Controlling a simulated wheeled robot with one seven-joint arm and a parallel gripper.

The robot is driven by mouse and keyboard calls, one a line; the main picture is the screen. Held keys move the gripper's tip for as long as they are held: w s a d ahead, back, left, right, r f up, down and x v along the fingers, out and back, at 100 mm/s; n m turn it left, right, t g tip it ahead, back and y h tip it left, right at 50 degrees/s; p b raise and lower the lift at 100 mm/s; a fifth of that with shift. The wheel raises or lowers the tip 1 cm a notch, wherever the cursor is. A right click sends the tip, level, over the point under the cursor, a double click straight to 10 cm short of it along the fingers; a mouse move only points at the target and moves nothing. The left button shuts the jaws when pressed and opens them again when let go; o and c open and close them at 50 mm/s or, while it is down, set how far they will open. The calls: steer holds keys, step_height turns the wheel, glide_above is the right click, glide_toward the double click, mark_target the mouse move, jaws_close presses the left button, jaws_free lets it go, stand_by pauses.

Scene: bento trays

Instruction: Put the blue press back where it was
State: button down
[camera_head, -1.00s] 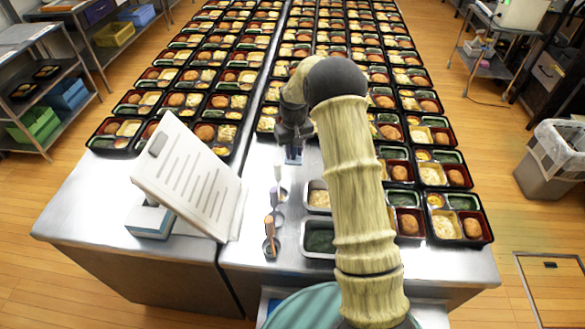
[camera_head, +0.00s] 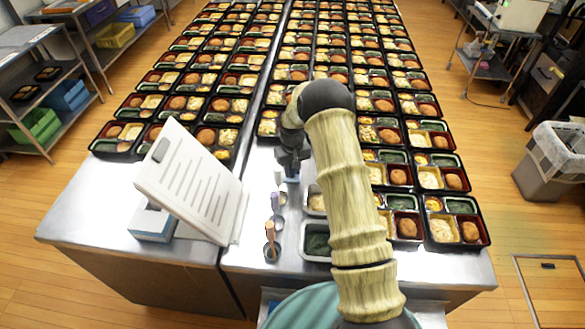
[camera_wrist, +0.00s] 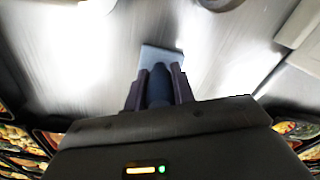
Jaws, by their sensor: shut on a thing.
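The blue press shows in the wrist view as a dark blue handle with a flat pale-blue plate (camera_wrist: 161,58) at its end. My gripper (camera_wrist: 159,82) is shut on the handle, one finger on each side. In the head view my gripper (camera_head: 290,163) points down over the steel counter, and the blue base of the press (camera_head: 291,179) shows just below it. I cannot tell whether the plate touches the counter. The upper part of the handle is hidden by my gripper.
Small round holders with upright tools (camera_head: 271,251) stand left of a green-filled pan (camera_head: 317,244) and a rice pan (camera_head: 316,203). A tilted white document board (camera_head: 188,180) stands further left. Rows of bento trays (camera_head: 466,226) fill the right and back.

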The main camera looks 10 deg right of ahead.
steer(key=c, duration=1.2)
jaws_free()
steer(key=shift+f, duration=0.1)
steer(key=shift+o, duration=0.2)
step_height(320, 180, up, 12)
steer(key=b, duration=0.3)
steer(key=shift+r, duration=0.2)
